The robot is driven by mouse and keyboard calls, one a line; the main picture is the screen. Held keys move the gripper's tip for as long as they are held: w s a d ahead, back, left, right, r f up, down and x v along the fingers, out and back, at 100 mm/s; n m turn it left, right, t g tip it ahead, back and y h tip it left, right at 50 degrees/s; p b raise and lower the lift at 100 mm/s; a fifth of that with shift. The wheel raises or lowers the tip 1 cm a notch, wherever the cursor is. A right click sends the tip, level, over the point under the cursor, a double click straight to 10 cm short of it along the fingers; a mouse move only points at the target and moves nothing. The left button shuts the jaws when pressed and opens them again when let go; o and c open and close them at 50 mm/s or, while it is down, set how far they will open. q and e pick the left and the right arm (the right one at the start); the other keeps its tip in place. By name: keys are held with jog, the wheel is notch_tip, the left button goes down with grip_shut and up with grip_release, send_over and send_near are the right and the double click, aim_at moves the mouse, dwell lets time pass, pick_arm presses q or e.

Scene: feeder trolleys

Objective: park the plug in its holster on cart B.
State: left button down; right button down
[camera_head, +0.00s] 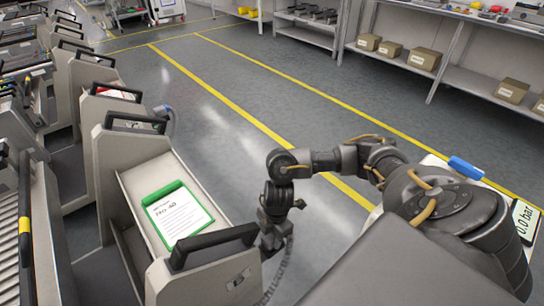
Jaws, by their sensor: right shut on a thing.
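My right gripper (270,236) points down beside the near right corner of the trolley (118,160) that carries a green clipboard (180,213). It is shut on the plug, which is dark, small and mostly hidden by the gripper. A dark ribbed cable (282,268) hangs from there down past the trolley's near end. The gripper looks close to the trolley's black handle (212,247); I cannot tell whether they touch. A small mark or fitting (238,280) shows on that end panel. No holster or cart letter is clearly readable. My left gripper is out of view.
Several more trolleys stand in a row along the left. A blue-grey fitting (166,117) sticks out from the trolley's far end. A white panel with a "0.0 bar" display (524,222) is at the right. Shelves with cartons (425,59) stand behind; the yellow-lined floor between is clear.

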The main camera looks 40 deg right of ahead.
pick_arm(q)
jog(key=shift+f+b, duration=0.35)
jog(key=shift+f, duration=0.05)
pick_arm(e)
jog(key=shift+f, duration=0.65)
jog(key=c, duration=0.8)
grip_release()
jog(key=shift+o, duration=0.2)
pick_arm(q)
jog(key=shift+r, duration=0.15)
pick_arm(e)
jog(key=shift+r+p, duration=0.3)
jog(key=shift+r, duration=0.3)
jog(key=shift+d+r+p, duration=0.15)
jog(key=shift+r+p, duration=0.2)
jog(key=shift+r, duration=0.5)
jog(key=r+p, duration=0.1)
jog(key=r, duration=0.1)
jog(key=r+p, duration=0.1)
jog(key=r, duration=0.1)
jog(key=d+r+p, duration=0.1)
jog(key=r, duration=0.2)
jog(key=shift+r, duration=0.1)
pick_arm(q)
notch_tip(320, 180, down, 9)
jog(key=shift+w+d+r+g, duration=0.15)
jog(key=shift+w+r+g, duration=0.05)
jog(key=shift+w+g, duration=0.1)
pick_arm(e)
jog(key=shift+r, duration=0.3)
